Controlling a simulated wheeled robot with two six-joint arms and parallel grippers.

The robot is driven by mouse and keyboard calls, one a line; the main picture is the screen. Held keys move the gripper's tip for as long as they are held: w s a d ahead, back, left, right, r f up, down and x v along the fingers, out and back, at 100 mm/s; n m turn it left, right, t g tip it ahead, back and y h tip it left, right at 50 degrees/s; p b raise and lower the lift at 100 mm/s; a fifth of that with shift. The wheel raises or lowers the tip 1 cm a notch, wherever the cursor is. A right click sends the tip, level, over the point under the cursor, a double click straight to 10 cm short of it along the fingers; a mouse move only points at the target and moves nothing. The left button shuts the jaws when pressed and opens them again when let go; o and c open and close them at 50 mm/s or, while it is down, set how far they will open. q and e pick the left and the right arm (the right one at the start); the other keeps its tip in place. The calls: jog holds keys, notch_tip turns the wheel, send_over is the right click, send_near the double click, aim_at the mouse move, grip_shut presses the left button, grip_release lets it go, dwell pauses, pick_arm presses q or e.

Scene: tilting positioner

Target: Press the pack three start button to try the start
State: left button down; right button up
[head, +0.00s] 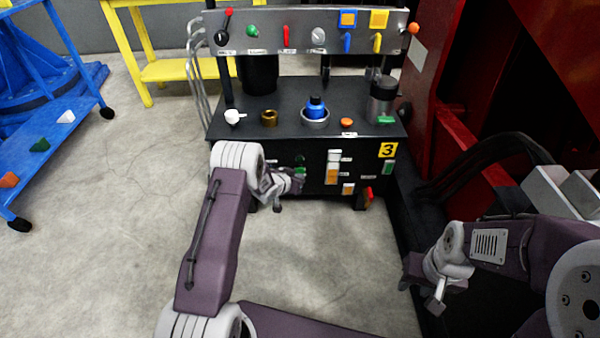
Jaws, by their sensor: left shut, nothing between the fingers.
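The pack (312,95) with the yellow "3" plate (387,150) is a dark cabinet with controls on its top, front and raised back panel. A small green control (300,171) shows on its front, partly hidden by my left gripper; I cannot read which control is the start button. My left gripper (298,184) is shut and empty, in front of the left part of the cabinet front. It overlaps the green control in the view; I cannot tell whether it touches. My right gripper (436,302) hangs low at the right, away from the pack; its jaw opening is unclear.
The front also bears a white and orange indicator column (333,167) and a red handle (368,197). A blue-capped filler (315,108) and a metal canister (382,100) stand on top. A blue cart (62,140) is left; red machinery and black hoses (490,150) crowd the right.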

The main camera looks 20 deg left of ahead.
pick_arm(q)
jog(key=shift+w+a, duration=0.1)
jog(key=shift+w, duration=0.35)
dwell(0.6)
jog(key=shift+s+r, duration=0.1)
jog(key=shift+s+d+p, duration=0.25)
jog(key=shift+s+p, duration=0.15)
jog(key=shift+s, duration=0.35)
jog(key=shift+s+d+p, duration=0.25)
jog(key=shift+s+p, duration=0.05)
jog(key=shift+s, duration=0.5)
jog(key=shift+s+d+p, duration=0.2)
jog(key=shift+s+p, duration=0.15)
jog(key=shift+s, duration=0.45)
jog(key=shift+s+d+p, duration=0.25)
jog(key=shift+s+p, duration=0.05)
jog(key=shift+s, duration=0.5)
